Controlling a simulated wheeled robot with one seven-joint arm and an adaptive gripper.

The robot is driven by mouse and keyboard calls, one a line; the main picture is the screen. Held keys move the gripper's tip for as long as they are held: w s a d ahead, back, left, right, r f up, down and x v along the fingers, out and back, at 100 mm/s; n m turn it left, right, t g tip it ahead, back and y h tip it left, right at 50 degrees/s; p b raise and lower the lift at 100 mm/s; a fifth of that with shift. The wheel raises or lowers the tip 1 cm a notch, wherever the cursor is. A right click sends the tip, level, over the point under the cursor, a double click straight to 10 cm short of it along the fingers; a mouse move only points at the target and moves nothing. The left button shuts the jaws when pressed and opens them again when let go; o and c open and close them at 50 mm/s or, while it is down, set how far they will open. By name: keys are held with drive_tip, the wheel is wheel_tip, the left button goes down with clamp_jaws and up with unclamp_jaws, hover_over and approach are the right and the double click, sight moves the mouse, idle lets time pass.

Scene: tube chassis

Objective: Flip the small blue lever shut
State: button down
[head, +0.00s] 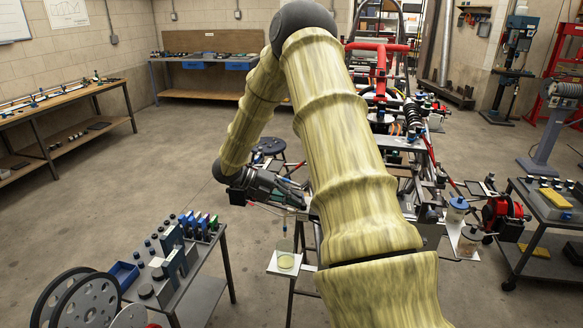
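My gripper (300,200) is at the end of my arm, left of the picture's middle, pointing right and down. Its fingers are small and dark here, and I cannot tell whether they are open or shut. A small blue part (290,211) shows just below the fingers, above a clear beaker (285,255) with yellowish liquid. It may be the blue lever, but it is too small to tell its position or whether the gripper touches it. The beaker stands on a small pale shelf (275,266) at the chassis side.
The tube chassis (385,60) runs behind my arm, largely hidden by it. A cart (205,300) with bottles and boxes stands at the lower left. Another cart (540,208) stands at the right. A stool (268,147) is behind the gripper.

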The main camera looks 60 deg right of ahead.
drive_tip(key=shift+s, duration=0.2)
drive_tip(key=b+v, duration=0.3)
drive_tip(key=v, duration=1.1)
drive_tip(key=shift+a, duration=0.45)
drive_tip(key=shift+f, duration=0.1)
drive_tip(key=shift+s, duration=0.1)
